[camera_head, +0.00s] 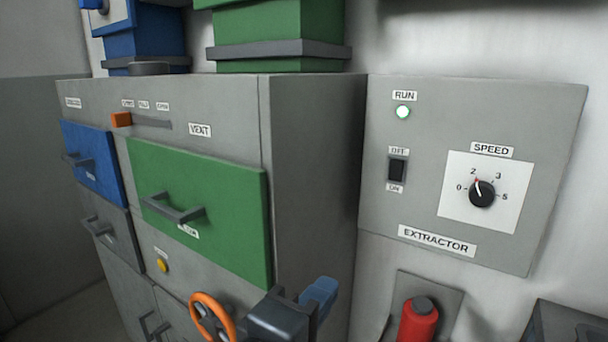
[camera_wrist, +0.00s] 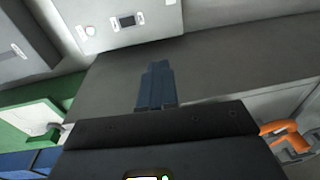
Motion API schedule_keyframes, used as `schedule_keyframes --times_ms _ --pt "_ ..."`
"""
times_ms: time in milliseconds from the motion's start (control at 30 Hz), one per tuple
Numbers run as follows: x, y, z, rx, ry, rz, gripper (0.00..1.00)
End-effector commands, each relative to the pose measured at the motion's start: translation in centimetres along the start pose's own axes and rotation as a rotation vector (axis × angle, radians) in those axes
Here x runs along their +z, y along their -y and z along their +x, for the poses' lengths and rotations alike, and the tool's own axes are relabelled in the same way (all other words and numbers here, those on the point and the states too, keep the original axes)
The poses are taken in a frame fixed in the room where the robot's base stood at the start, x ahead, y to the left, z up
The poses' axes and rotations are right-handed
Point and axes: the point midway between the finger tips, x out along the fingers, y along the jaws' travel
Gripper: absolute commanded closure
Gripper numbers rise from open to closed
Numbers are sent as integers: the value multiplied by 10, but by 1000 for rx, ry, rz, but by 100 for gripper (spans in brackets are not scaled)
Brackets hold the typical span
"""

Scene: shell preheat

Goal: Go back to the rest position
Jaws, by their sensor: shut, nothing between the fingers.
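My gripper (camera_head: 318,294) is at the bottom middle of the head view, in front of the right side of the grey cabinet (camera_head: 312,160). Its blue fingers (camera_wrist: 155,86) are together in the wrist view, with nothing between them. It is apart from the cabinet's green drawer (camera_head: 235,210), whose handle is on its front. The grey extractor panel (camera_head: 400,225) is on the wall to the right. Its run light (camera_head: 403,112) is bright, and the speed knob (camera_head: 482,194) points near 2. The black switch (camera_head: 397,170) sits between the off and on labels.
An orange handwheel (camera_head: 196,302) is on the cabinet front, left of my gripper. A red cylinder (camera_head: 418,322) stands below the panel. A dark box (camera_head: 570,325) is at the lower right.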

Motion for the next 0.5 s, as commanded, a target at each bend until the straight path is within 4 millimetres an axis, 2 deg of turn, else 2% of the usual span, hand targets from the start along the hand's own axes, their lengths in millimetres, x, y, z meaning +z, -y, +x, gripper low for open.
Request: schedule_keyframes --times_ms 267,367,500 --pt "25 49 20 -31 -97 -4 100" --pt "41 74 26 -59 -147 5 100" --pt "74 120 30 -126 -237 46 100"
